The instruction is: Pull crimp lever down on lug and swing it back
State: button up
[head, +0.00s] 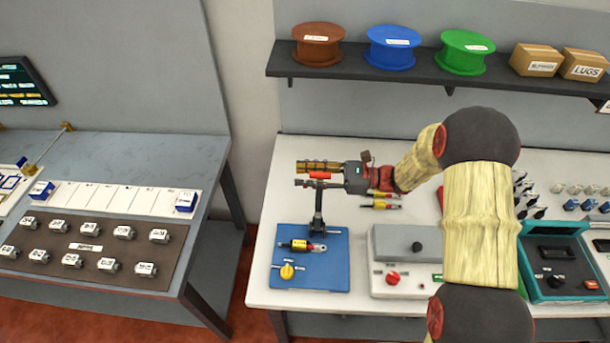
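The crimp tool stands on a blue mat (338,277), with a dark upright post (318,222). The crimp lever's red grip (320,174) is at the top, in the raised position. My gripper (318,174) reaches in from the right, with one finger above the red grip and one below. The fingers appear closed on it, though contact is small in view. A yellow and black piece with a metal lug (319,248) at its right end lies at the foot of the post. The crimp jaw is too small to make out.
A yellow knob (287,271) is at the mat's front. A grey box with a red knob (393,279) stands right of the mat, and a teal case (588,258) farther right. A shelf (380,78) with spools runs above.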

jog(key=shift+a, duration=0.1)
jog(key=shift+c, duration=1)
grip_shut()
